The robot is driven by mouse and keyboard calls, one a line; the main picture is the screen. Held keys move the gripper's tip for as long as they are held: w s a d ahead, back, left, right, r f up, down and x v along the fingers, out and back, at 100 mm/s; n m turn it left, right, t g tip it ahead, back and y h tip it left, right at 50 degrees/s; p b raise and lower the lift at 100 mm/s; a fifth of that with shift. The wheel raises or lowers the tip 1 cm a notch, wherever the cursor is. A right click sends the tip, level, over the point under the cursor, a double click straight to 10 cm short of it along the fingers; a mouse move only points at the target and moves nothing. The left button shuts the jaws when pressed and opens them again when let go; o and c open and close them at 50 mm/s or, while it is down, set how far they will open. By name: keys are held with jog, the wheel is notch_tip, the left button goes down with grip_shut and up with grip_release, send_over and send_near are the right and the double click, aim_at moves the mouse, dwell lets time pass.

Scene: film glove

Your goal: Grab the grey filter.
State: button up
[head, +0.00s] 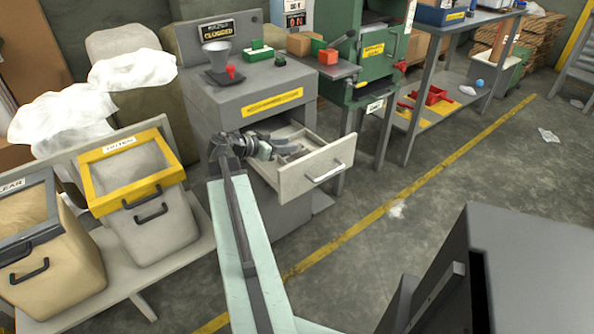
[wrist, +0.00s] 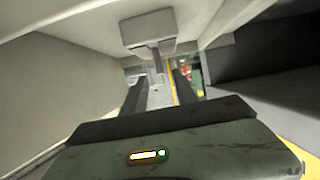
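My gripper (head: 262,150) is at the open drawer (head: 318,170) of the grey cabinet, over its left part. In the wrist view my gripper (wrist: 160,88) shows two dark fingers set apart. A grey block with a narrow stem (wrist: 148,32) is ahead of them, and a lighter grey strip shows between them; I cannot tell whether either is the grey filter. Small dark grey pieces (head: 290,151) lie in the drawer, partly hidden by my gripper. No piece is clearly recognisable as the filter.
A yellow-rimmed bin (head: 152,222) and a tan bin (head: 55,260) stand at left. A green machine (head: 372,60) is at right. The floor right of the drawer is mostly clear.

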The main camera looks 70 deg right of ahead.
aim_at(302, 151)
jog(key=shift+b+x, duration=0.45)
jog(key=shift+x, duration=0.95)
jog(key=b+x, duration=0.1)
jog(key=x, duration=0.1)
jog(key=b+x, duration=0.1)
jog(key=x, duration=0.1)
jog(key=shift+s+d+f, duration=0.15)
jog(key=shift+d+f, duration=0.05)
jog(key=shift+f, duration=0.25)
jog(key=shift+s+d, duration=0.1)
jog(key=shift+r, duration=0.1)
grip_shut()
